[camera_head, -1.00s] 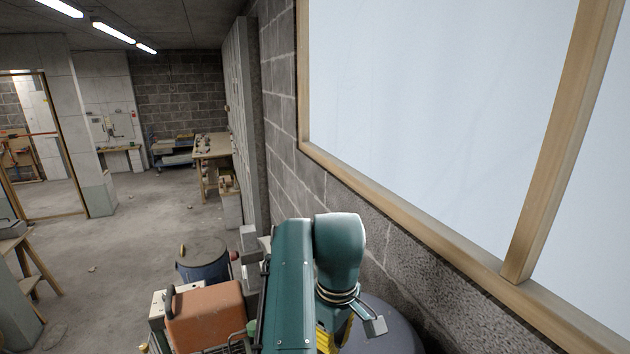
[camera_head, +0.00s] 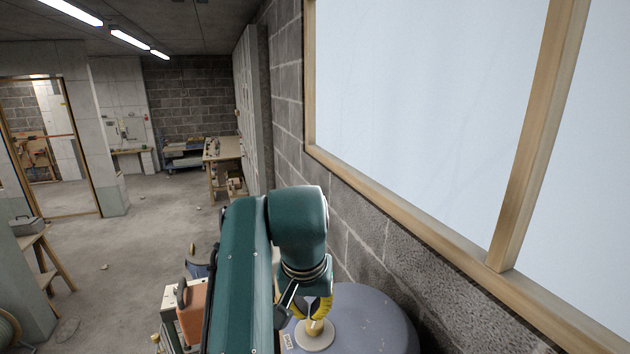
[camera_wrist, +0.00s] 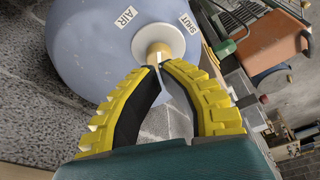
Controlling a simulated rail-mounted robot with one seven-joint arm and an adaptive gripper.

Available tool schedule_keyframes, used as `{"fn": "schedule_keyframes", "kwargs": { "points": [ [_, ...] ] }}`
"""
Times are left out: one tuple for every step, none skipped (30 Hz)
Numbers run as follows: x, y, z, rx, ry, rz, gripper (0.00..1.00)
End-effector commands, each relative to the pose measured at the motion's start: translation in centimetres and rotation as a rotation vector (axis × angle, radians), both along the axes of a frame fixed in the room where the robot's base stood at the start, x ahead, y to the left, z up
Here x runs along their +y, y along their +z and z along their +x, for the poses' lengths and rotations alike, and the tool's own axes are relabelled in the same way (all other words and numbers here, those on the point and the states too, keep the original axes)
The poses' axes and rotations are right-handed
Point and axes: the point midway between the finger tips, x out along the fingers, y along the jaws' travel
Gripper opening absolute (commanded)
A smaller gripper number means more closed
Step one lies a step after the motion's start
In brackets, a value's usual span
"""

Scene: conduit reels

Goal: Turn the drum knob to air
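The drum (camera_head: 372,316) is blue-grey and stands by the wall. In the wrist view the drum (camera_wrist: 85,50) carries an AIR label (camera_wrist: 126,17) and a SHUT label (camera_wrist: 188,23). Its knob (camera_wrist: 158,46) has a brass-yellow middle on a round cream disc, between and just below the labels; the head view also shows the knob (camera_head: 313,332). My gripper (camera_wrist: 162,67) has its two yellow fingers drawn close together, tips at the knob's near edge. A narrow pale piece shows between the tips. I cannot tell whether they grip it. The knob's pointing direction is unclear.
A block wall and a wood-framed pane (camera_head: 420,110) run close along the right. An orange case (camera_head: 192,308) stands left of my arm, with a dark blue bin (camera_head: 197,262) behind it. Open concrete floor (camera_head: 130,250) lies to the left.

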Motion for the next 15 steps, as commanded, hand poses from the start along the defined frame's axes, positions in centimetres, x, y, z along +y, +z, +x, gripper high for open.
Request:
{"fn": "schedule_keyframes", "kwargs": {
  "points": [
    [0.2, 0.2, 0.0, -0.008, -0.033, 0.007, 0.0],
    [0.2, 0.2, 0.1, -0.012, -0.049, 0.011, 0.0],
    [0.3, 0.2, 0.1, -0.014, -0.061, 0.013, 0.0],
    [0.3, 0.0, 0.1, -0.015, -0.067, 0.015, 0.0],
    [0.3, -0.2, 0.1, -0.015, -0.07, 0.015, 0.0],
    [0.3, -0.7, 0.1, -0.013, -0.07, 0.015, 0.0],
    [0.2, -1.0, 0.1, -0.013, -0.069, 0.014, 0.0],
    [0.2, -1.4, 0.1, -0.013, -0.069, 0.014, 0.0],
    [0.2, -2.0, 0.0, -0.012, -0.068, 0.014, 0.0],
    [0.2, -2.5, 0.0, -0.013, -0.068, 0.014, 0.0],
    [0.2, -2.9, 0.1, -0.013, -0.068, 0.014, 0.0],
    [0.2, -3.6, 0.1, -0.013, -0.068, 0.014, 0.0],
    [0.2, -4.0, 0.0, -0.013, -0.067, 0.014, 0.0],
    [0.2, -4.6, 0.1, -0.014, -0.067, 0.014, 0.0],
    [0.2, -5.2, 0.1, -0.014, -0.067, 0.014, 0.0]
  ]
}}
